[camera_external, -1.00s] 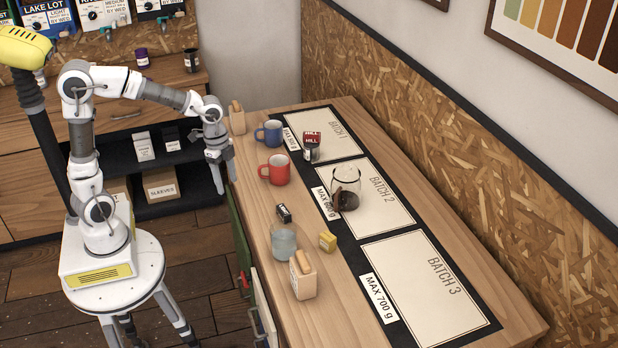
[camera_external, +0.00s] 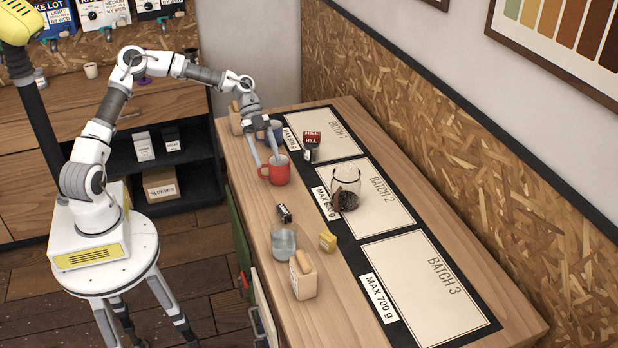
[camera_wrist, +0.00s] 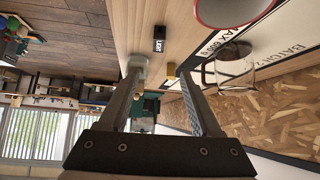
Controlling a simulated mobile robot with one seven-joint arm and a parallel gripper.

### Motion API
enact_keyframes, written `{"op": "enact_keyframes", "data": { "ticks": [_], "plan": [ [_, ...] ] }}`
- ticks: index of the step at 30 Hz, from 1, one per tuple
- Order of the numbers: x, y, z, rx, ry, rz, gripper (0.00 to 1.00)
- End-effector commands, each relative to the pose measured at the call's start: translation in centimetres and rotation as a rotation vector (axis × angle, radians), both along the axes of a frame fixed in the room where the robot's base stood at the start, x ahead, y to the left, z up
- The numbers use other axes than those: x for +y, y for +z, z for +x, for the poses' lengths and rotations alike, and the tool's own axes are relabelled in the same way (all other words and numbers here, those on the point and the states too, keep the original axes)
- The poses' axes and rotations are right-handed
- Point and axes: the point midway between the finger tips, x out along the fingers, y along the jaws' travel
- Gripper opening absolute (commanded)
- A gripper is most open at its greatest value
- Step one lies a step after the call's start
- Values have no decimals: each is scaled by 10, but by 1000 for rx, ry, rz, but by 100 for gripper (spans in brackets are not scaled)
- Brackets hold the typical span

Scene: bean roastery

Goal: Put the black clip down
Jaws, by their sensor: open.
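A small black block with a white label, which I take for the black clip (camera_external: 284,213), lies on the wooden table between the red mug (camera_external: 279,172) and a clear glass (camera_external: 284,242). In the wrist view the black clip (camera_wrist: 158,44) sits ahead, beyond and between my fingers, apart from them. My gripper (camera_external: 266,162) is open and empty. Its fingers point down by the red mug, nearer the back of the table than the clip. I cannot tell whether a finger touches the mug. The fingers also show spread in the wrist view (camera_wrist: 162,72).
A blue mug (camera_external: 275,131) stands behind the red one. A glass carafe (camera_external: 345,185) stands on the Batch 2 panel and a red block (camera_external: 311,142) near Batch 1. A yellow block (camera_external: 327,241) and a wooden holder (camera_external: 303,279) are nearer the front. Batch 3 (camera_external: 420,285) is clear.

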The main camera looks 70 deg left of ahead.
Motion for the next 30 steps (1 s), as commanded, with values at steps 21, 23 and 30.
{"op": "enact_keyframes", "data": {
  "ticks": [21, 23, 30],
  "plan": [
    [-83, -84, 11, 2, -1, 2, 65],
    [-86, -87, 12, 2, -2, 2, 65],
    [-111, -112, 13, 4, -4, 0, 65]
  ]
}}
